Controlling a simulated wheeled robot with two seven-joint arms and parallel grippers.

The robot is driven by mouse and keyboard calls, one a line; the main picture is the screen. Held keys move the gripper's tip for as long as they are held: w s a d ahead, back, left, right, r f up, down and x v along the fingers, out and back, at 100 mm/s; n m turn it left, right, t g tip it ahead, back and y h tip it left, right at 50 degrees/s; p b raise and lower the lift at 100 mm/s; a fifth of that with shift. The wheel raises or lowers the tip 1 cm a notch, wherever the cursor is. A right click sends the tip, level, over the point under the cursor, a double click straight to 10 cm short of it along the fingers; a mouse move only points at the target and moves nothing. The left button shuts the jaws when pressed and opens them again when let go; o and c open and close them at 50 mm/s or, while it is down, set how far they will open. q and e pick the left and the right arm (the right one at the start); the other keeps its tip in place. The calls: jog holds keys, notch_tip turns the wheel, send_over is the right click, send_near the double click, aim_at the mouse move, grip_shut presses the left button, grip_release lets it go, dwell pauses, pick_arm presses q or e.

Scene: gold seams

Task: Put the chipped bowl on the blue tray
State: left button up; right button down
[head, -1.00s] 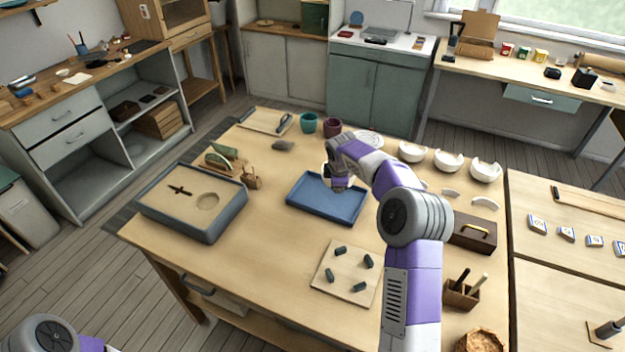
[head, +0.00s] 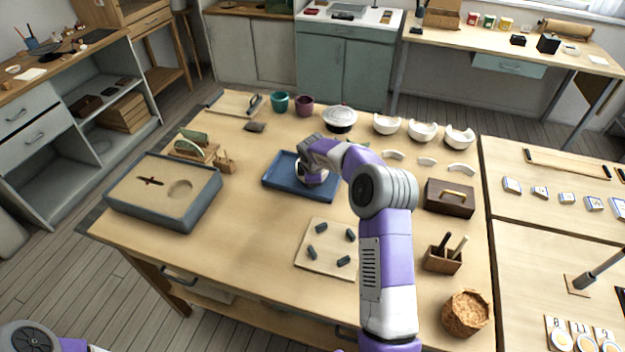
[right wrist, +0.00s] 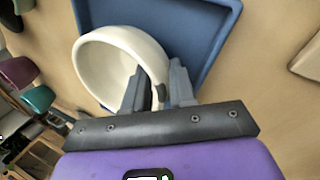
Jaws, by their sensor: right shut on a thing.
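The cream-white bowl (right wrist: 88,67) is in my right gripper (right wrist: 158,92), which is shut on its rim. The bowl's chip cannot be made out. In the head view the bowl (head: 313,180) is mostly hidden behind my right gripper (head: 311,172). The blue tray (head: 275,184) lies on the wooden table, and the bowl is over its right half. The tray (right wrist: 207,82) also shows beneath the bowl in the right wrist view. I cannot tell whether the bowl touches the tray. My left gripper is out of view; only part of that arm shows at the bottom left.
Several white bowls (head: 422,131) and curved shards (head: 427,161) stand behind right. A round dish (head: 340,119) and cups (head: 279,103) are behind the tray. A sand box (head: 150,203) is left; a pegged board (head: 325,262) is in front. Bare table surrounds the tray.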

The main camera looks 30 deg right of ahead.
jog(key=c, duration=0.9)
grip_release()
jog(key=shift+r, duration=0.1)
jog(key=shift+r, duration=0.35)
jog(key=p+v, duration=0.2)
jog(key=v, duration=0.9)
jog(key=shift+s+a+r, duration=0.1)
